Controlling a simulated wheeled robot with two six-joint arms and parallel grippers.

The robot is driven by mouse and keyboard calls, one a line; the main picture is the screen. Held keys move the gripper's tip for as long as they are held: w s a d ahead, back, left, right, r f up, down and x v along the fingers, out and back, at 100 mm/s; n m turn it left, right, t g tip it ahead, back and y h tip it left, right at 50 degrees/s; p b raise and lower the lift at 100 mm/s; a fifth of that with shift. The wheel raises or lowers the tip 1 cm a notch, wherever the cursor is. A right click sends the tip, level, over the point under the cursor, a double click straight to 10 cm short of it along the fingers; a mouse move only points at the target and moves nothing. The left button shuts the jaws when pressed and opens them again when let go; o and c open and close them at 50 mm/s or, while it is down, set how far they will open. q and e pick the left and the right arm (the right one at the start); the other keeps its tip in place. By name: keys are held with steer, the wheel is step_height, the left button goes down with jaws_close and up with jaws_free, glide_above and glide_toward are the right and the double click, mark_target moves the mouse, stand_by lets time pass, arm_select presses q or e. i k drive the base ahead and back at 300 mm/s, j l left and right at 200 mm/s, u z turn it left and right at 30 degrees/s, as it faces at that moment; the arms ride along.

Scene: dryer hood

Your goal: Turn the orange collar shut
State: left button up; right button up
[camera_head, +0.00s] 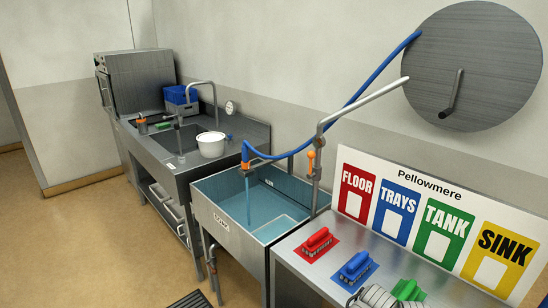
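An orange collar (247,165) sits at the end of the blue hose (372,78), over the left back part of the soak tank (229,237). A thin blue stream (248,203) runs straight down from below the collar into the tank. Blue water (270,203) lies in the tank.
A hose reel (474,66) hangs on the wall. A bent pipe with an orange lever (319,142) stands behind the tank. Red (318,240) and blue (356,267) brushes lie on the right counter. A white bucket (211,145) stands by the far sink. Floor at left is clear.

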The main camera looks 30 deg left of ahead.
mark_target(244, 166)
steer(key=j+z, duration=0.2)
steer(key=j, duration=0.85)
steer(key=k+j+z, duration=0.1)
steer(key=j+z, duration=0.15)
steer(key=j, duration=0.8)
